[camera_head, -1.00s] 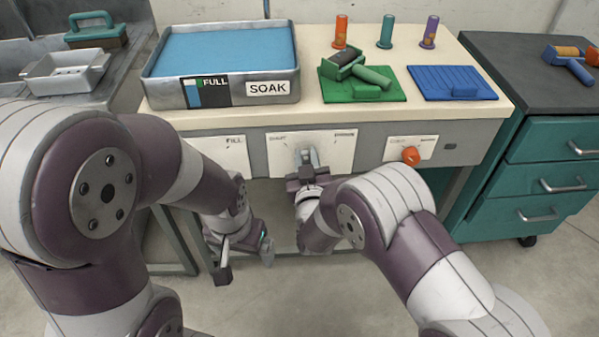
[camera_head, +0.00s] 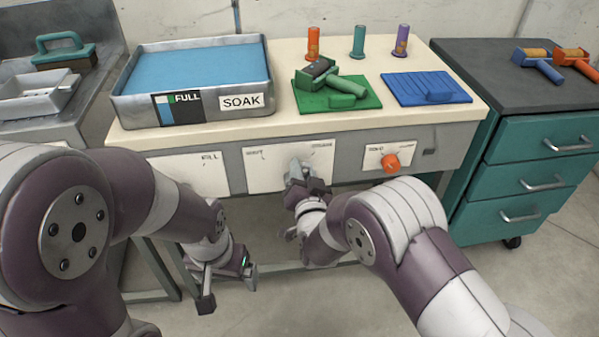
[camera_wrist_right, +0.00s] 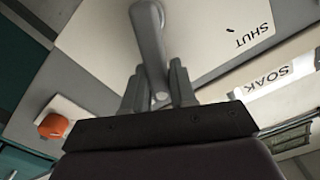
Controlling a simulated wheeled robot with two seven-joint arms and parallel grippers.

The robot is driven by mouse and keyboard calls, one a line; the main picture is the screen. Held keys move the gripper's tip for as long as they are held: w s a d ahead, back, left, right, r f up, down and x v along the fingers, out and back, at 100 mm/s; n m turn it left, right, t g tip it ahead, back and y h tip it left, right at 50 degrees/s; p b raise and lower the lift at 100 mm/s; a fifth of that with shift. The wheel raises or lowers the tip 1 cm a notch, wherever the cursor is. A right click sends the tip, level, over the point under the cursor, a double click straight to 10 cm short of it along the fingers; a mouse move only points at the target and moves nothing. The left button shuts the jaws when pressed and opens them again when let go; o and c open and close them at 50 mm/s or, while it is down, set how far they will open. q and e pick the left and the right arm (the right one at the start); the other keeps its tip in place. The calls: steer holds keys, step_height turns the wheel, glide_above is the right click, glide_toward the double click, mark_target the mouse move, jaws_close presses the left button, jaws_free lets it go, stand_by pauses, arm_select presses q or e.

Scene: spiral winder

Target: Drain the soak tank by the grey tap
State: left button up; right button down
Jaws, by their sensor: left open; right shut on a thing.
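The soak tank (camera_head: 126,112) is a grey metal tray on the bench with blue liquid near its rim. Its side has a "SOAK" label and a "FULL" level panel (camera_head: 178,107). The grey tap (camera_head: 294,171) is on the middle white plate (camera_head: 262,178) at the bench front. My right gripper (camera_head: 306,185) is shut on the tap's handle. In the right wrist view the tap (camera_wrist_right: 148,38) runs down between the fingers (camera_wrist_right: 160,88), with "SHUT" printed to its right. My left gripper (camera_head: 228,284) is open and empty, below the bench front at left.
An orange knob (camera_head: 391,163) is on the plate to the right. A "FILL" plate (camera_head: 190,172) is to the left. A green mat (camera_head: 340,104) with a green tool and a blue mat (camera_head: 425,88) lie on the bench (camera_head: 300,122). A teal drawer cabinet (camera_head: 535,185) stands at right.

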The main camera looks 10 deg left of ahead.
steer(key=shift+d, duration=0.1)
stand_by(0.4)
steer(key=c, duration=1)
jaws_free()
steer(key=shift+s+d, duration=0.1)
steer(key=shift+s, duration=0.25)
steer(key=p+v, duration=0.3)
steer(key=v, duration=0.9)
